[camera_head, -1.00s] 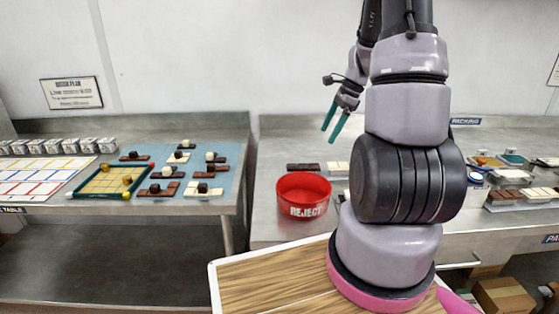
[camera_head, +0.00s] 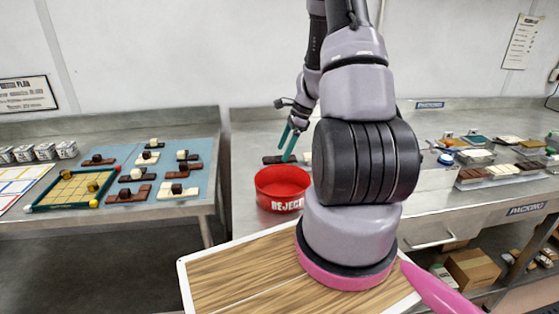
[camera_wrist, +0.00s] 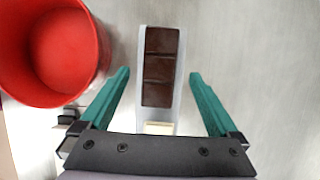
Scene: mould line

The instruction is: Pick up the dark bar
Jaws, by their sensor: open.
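The dark bar (camera_wrist: 161,67) lies on a narrow pale strip (camera_wrist: 150,119) in the wrist view, its long side running away from me. In the head view the dark bar (camera_head: 274,160) lies on the metal counter behind the red bin, partly covered by my gripper. My gripper (camera_wrist: 158,75) is open, with one green finger on each side of the bar and a gap on both sides. The head view shows my gripper (camera_head: 287,159) low over the bar. I cannot tell the exact height of the fingertips.
The red reject bin (camera_head: 270,183) stands close in front of the bar; its wall (camera_wrist: 104,58) is near the left finger in the wrist view. A cream piece (camera_wrist: 158,128) is at the strip's near end. A blue mat (camera_head: 207,152) with chocolates lies left.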

